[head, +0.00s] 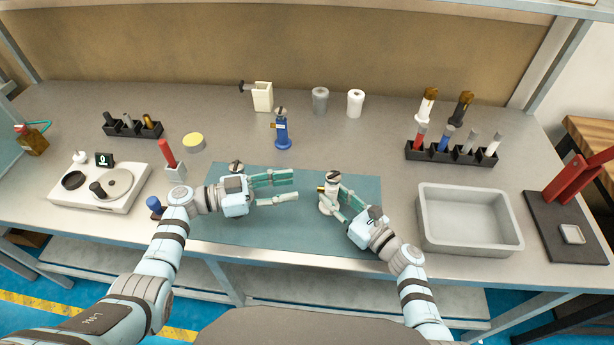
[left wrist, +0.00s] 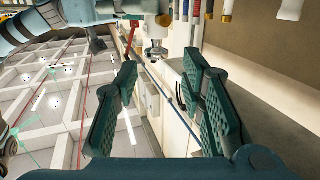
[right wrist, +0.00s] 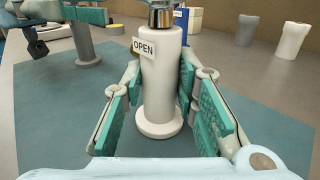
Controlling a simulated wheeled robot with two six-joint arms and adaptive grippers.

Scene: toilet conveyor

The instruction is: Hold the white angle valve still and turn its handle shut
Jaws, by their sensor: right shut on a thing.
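The white angle valve (head: 326,204) stands upright on the blue-green mat (head: 290,228), with its metal handle (head: 333,176) on top. In the right wrist view the white valve body (right wrist: 161,92) carries an OPEN tag (right wrist: 144,47); its top is cut off there. My right gripper (head: 334,194) is shut on the valve body, a finger on each side. My left gripper (head: 295,187) is open and empty, with its fingers pointing right toward the valve, a short gap away. In the left wrist view the metal handle (left wrist: 156,52) shows beyond the spread fingers.
A blue valve (head: 282,133) stands behind the mat. A dark-topped piece (head: 236,167) stands by my left gripper. A grey tray (head: 468,245) lies to the right, a rack (head: 452,155) behind it, and a white device (head: 102,187) to the left. The front of the mat is clear.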

